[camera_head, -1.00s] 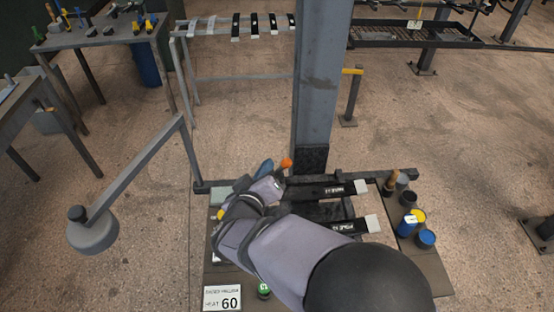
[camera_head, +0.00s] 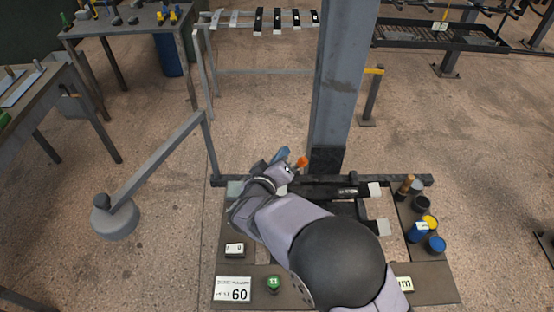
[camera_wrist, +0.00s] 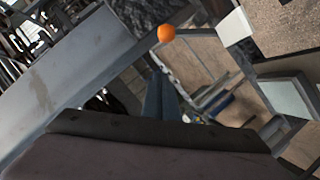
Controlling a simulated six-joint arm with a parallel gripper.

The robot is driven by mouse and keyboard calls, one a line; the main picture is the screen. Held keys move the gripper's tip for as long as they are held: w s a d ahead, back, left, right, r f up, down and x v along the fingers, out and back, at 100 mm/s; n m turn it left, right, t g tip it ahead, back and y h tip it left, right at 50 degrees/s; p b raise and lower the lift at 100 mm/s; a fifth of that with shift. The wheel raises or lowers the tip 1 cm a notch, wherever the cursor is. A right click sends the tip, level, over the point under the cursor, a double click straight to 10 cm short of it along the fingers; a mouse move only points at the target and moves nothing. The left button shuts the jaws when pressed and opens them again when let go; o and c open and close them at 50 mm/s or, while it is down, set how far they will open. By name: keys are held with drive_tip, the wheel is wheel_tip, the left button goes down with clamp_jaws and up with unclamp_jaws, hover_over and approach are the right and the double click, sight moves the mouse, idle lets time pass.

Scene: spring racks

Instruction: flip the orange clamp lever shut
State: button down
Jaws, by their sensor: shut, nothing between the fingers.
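The clamp lever's orange end (camera_head: 302,162) shows just left of the foot of the grey post. It also shows as a round orange knob (camera_wrist: 166,33) near the top of the wrist view. The rest of the lever is mostly hidden. My gripper (camera_head: 280,154) is shut and empty, with its blue fingers just left of the orange end in the head view. In the wrist view, the shut fingers (camera_wrist: 160,98) point up the picture, below the knob. A small gap shows there, but I cannot tell the depth between them.
A thick grey post (camera_head: 342,90) stands right behind the lever. Dark bars with pale ends (camera_head: 376,190) lie to its right. Paint pots (camera_head: 430,222) stand at the bench's right side. A grey swing arm with a round weight (camera_head: 115,217) stands at left. My arm covers the bench middle.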

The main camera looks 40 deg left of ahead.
sight(306, 164)
drive_tip(key=shift+w+d+f+p, duration=0.45)
drive_tip(key=shift+w+f, duration=0.35)
drive_tip(key=shift+f, duration=0.1)
drive_tip(key=shift+w+d+f+p, duration=0.3)
drive_tip(key=shift+w+f+p, duration=0.1)
drive_tip(key=shift+w+f, duration=0.4)
drive_tip(key=shift+w+d+f+m+g+y+b, duration=0.25)
drive_tip(key=shift+w+d+f+m+b, duration=0.1)
drive_tip(key=shift+w+d+m+b, duration=0.15)
drive_tip(key=shift+w+d+f+m+g+y+b, duration=0.15)
drive_tip(key=shift+w+d+f+m+g+b, duration=0.15)
drive_tip(key=shift+w+d+m+b, duration=0.2)
drive_tip(key=shift+w+d+f, duration=0.25)
drive_tip(key=shift+d+f, duration=0.05)
drive_tip(key=shift+d, duration=0.05)
